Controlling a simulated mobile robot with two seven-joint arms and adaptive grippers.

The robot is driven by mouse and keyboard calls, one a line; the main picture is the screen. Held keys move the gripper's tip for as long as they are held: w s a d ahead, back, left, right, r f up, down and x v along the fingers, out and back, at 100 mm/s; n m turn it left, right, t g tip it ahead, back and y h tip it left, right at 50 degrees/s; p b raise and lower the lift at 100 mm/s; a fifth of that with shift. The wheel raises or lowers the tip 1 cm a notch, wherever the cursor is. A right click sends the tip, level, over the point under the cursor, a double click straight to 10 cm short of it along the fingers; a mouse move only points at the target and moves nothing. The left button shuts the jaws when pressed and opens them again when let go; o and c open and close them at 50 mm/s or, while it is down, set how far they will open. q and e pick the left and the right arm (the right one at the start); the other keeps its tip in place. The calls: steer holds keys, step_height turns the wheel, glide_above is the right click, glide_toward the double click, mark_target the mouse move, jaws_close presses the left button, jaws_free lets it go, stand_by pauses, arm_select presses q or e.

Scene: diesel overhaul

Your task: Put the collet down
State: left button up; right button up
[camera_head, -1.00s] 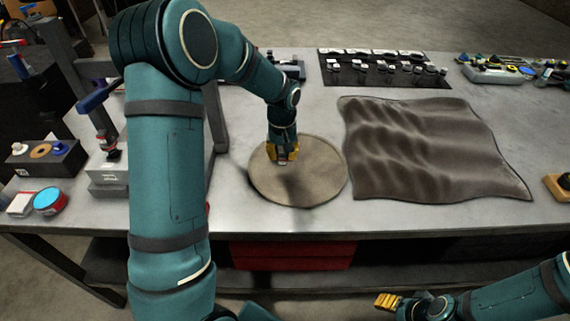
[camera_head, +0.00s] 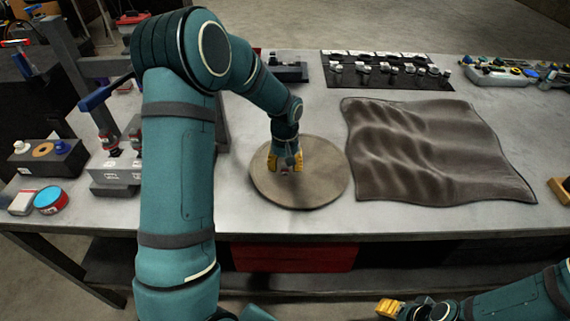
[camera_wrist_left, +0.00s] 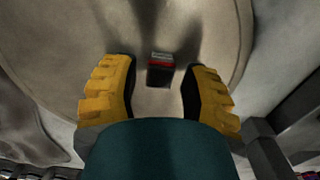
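The collet (camera_wrist_left: 160,68) is a small dark piece with a red band and a grey end. In the left wrist view it sits between the yellow fingers of my left gripper (camera_wrist_left: 160,88), with a gap on each side. In the head view my left gripper (camera_head: 285,164) is over the round tan mat (camera_head: 325,180), fingers pointing down and spread. A bit of the collet (camera_head: 285,172) shows between the fingertips, at the mat. My right gripper (camera_head: 389,308) is low in front of the table; its finger gap is not clear.
A rumpled brown cloth (camera_head: 430,150) lies right of the mat. A black tray of small parts (camera_head: 385,72) is at the back. A press (camera_head: 115,170) and a blue-topped tin (camera_head: 50,200) stand at the left. Bare table surrounds the mat.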

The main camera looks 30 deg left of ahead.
arm_select(q)
steer(key=shift+r, duration=0.1)
steer(key=shift+r, duration=0.4)
step_height(320, 180, up, 11)
steer(key=p, duration=0.2)
steer(key=shift+r, duration=0.15)
stand_by(0.3)
